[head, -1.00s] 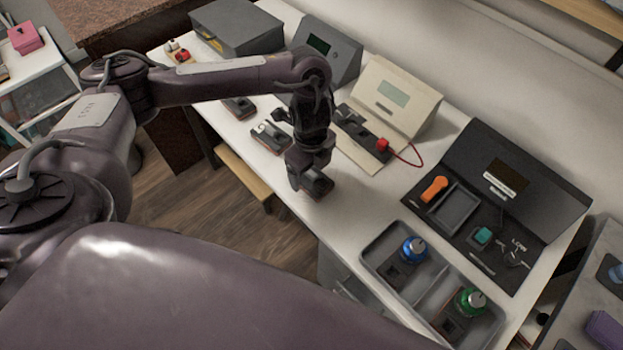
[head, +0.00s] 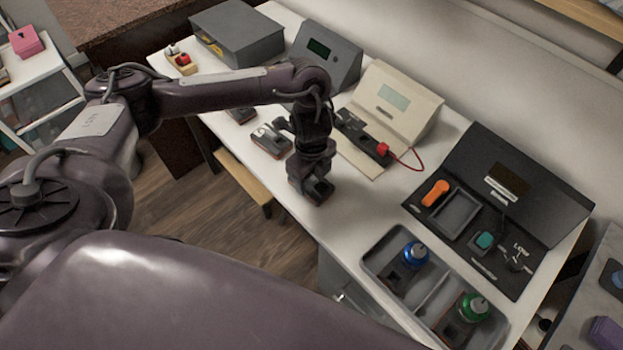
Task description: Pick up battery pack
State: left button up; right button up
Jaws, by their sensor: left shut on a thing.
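My left gripper (head: 314,192) points down at the front edge of the white table, left of the middle. It is shut on a dark battery pack that is mostly hidden by the fingers, so I cannot tell whether it touches the table. Another dark pack with a reddish base (head: 271,141) lies on the table to the left of the gripper. A further similar dark pack (head: 241,114) lies behind it, partly hidden by my arm. My right gripper is not in view.
A cream device (head: 403,100) with a red plug and cable stands behind the gripper. A grey tray (head: 432,297) with blue and green bottles stands at the front right. White table is clear between them.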

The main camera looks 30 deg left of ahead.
pick_arm(q)
notch_tip(320, 180, up, 20)
jog(key=p, duration=0.7)
